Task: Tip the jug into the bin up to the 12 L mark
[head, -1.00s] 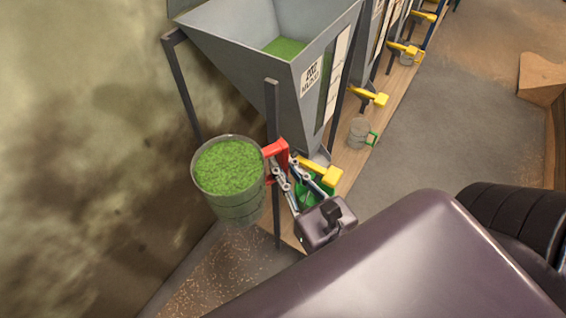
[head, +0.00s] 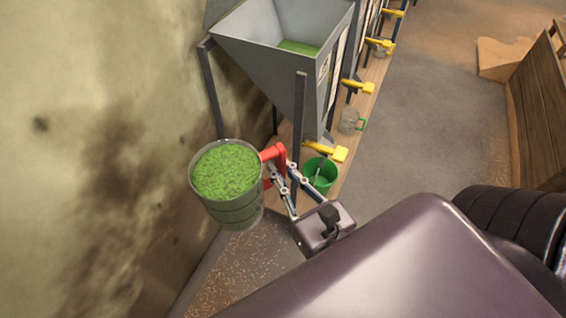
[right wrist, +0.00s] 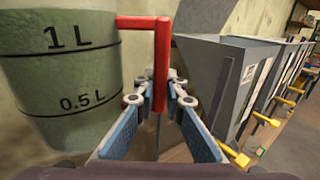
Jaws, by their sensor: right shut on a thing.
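A clear jug (head: 236,212) full of green granules hangs upright from its red handle (head: 278,155). My right gripper (head: 281,172) is shut on that handle. In the right wrist view the jug (right wrist: 70,70) shows 1 L and 0.5 L lines, and its handle (right wrist: 160,65) stands between the fingers of the gripper (right wrist: 164,98). The nearest grey hopper bin (head: 262,65) stands beyond the jug, with some green granules low inside. The jug is apart from the bin, in front of it and to its left. No 12 L mark is readable. My left gripper is out of view.
A grey post (head: 299,130) of the bin's frame stands close behind the handle. A yellow lever (head: 325,152) and a green bucket (head: 322,180) are below the bin. A jug with a green handle (head: 350,122) stands farther along. The wall is left; open floor lies right.

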